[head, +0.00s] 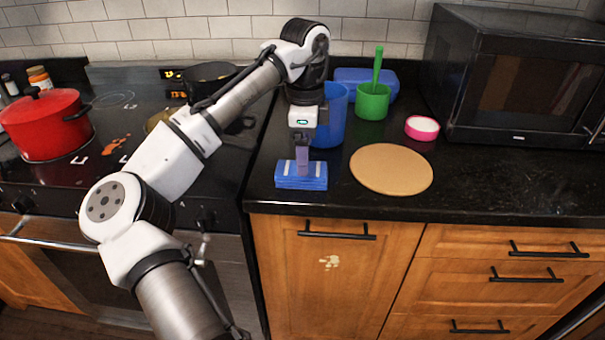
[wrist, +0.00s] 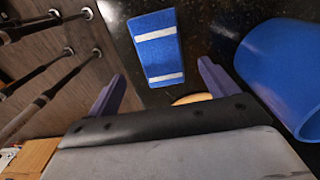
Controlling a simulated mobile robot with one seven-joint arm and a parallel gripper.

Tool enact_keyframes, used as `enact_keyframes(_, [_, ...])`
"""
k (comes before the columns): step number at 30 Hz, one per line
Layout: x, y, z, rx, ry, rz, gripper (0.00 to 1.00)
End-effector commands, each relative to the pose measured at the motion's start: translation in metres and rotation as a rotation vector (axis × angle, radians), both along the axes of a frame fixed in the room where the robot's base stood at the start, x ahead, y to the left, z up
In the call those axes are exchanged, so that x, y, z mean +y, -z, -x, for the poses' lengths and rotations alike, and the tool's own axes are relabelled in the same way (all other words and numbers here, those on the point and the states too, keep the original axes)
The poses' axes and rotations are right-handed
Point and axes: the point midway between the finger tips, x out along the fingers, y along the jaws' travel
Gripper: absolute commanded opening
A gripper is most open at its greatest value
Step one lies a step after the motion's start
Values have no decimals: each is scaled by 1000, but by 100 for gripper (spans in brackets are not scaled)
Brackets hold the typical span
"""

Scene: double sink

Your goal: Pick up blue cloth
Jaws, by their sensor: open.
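The blue cloth (head: 287,182) lies folded on the dark counter near its front edge, with pale stripes across it. In the wrist view the cloth (wrist: 157,58) shows ahead of my gripper, roughly between the lines of its two fingers. My gripper (head: 303,170) points down over the cloth in the head view. Its purple fingers are spread apart in the wrist view (wrist: 160,80) with nothing between them. I cannot tell whether the fingertips touch the cloth.
A blue cup (head: 330,118) stands just behind my gripper. A round tan board (head: 391,169) lies to the right. Behind are a green cup (head: 372,103), a pink-rimmed bowl (head: 421,129) and a microwave (head: 520,80). The stove with a red pot (head: 45,128) is left.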

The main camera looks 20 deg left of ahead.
Motion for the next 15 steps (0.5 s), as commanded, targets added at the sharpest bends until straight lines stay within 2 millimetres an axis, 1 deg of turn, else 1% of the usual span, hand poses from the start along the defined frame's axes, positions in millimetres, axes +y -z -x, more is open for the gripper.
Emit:
enact_keyframes(4, [2,11,0,1,-2,-1,85])
enact_keyframes(8, [6,29,0,1,-2,-1,85])
enact_keyframes(12, [5,48,-1,-1,-1,0,85])
enact_keyframes(15, [5,53,-1,-2,-1,0,85])
